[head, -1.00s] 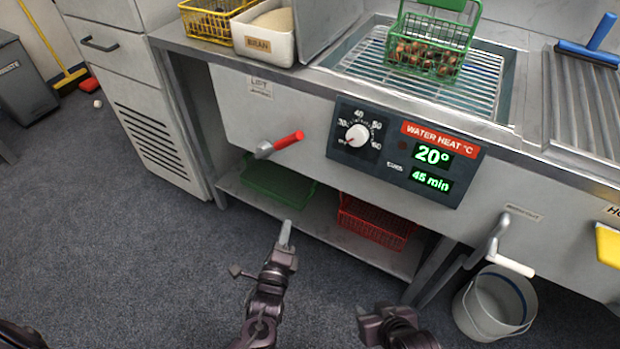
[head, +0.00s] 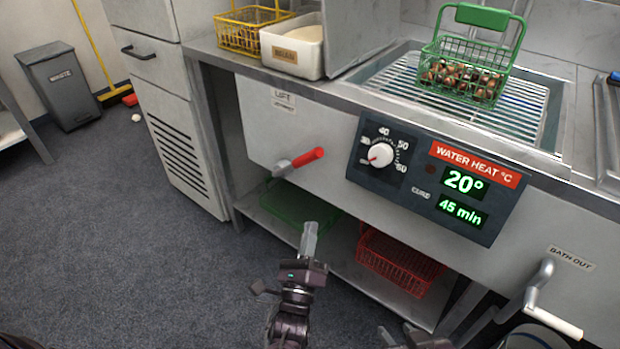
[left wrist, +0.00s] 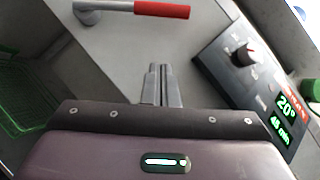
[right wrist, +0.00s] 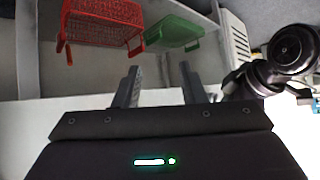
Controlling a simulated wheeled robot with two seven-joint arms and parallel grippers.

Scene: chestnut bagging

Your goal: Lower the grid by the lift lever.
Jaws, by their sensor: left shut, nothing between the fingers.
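The lift lever (head: 308,157) has a red grip on a metal arm and sits on the front panel under a "LIFT" label; it also shows at the top of the left wrist view (left wrist: 160,9). The wire grid (head: 405,82) lies in the bath opening, level near the counter top, with a green basket of chestnuts (head: 465,75) on it. My left gripper (head: 309,238) is shut and empty, below the lever and apart from it. My right gripper (head: 405,337) is low at the picture's bottom edge; its fingers are apart and empty in the right wrist view (right wrist: 160,88).
A heat dial and display panel (head: 435,178) is right of the lever. A red crate (head: 400,262) and a green crate (head: 290,205) sit on the lower shelf. A white-handled bath-out crank (head: 550,318) is at right.

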